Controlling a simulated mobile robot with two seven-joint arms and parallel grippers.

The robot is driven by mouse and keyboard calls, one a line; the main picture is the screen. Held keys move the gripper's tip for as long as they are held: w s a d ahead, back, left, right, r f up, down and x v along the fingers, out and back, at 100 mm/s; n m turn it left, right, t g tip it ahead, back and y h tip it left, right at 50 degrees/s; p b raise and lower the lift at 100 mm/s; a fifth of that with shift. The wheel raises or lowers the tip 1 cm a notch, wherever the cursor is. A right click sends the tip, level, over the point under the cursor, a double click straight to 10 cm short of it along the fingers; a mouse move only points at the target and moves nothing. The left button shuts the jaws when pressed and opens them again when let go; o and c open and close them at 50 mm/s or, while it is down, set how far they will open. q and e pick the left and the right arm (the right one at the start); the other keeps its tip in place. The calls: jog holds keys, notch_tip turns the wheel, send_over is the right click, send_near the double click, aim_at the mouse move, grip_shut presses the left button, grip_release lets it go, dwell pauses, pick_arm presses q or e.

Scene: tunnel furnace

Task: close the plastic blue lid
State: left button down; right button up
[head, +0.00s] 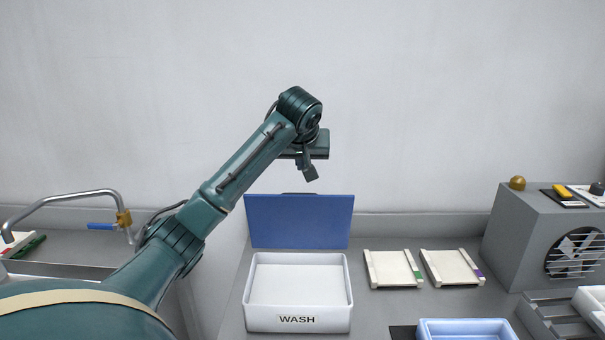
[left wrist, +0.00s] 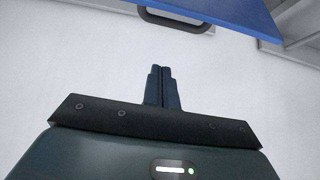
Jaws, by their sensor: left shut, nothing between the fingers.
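The blue lid (head: 299,221) stands upright, open, at the back edge of a white box (head: 298,323) labelled WASH. The box is open and looks empty. My left gripper (head: 312,178) is shut and empty, above the lid's top edge in the head view. In the left wrist view the closed fingers (left wrist: 163,70) point toward the lid (left wrist: 225,12), which shows at the top with a dark handle (left wrist: 175,20) on its edge. The fingers look apart from the lid and handle. My right gripper is not in view.
Two white trays (head: 393,283) (head: 437,283) with coloured marks lie right of the box. A grey vented machine (head: 510,232) stands at the far right. A light-blue container (head: 428,322) is at the front. A faucet (head: 75,194) and sink are at the left.

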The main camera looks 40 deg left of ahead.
aim_at(299, 218)
pick_arm(q)
jog(key=shift+w+a+f+p, duration=0.25)
jog(key=shift+f+p, duration=0.2)
jog(key=shift+f, duration=0.75)
jog(key=shift+w+a+f+p, duration=0.25)
jog(key=shift+f+p, duration=0.15)
jog(key=shift+f, duration=0.8)
jog(key=shift+w+a+f+p, duration=0.2)
jog(key=shift+f+p, duration=0.25)
jog(key=shift+f, duration=0.75)
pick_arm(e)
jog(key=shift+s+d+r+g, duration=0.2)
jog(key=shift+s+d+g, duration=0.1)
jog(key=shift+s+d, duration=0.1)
pick_arm(q)
jog(key=shift+f, duration=0.15)
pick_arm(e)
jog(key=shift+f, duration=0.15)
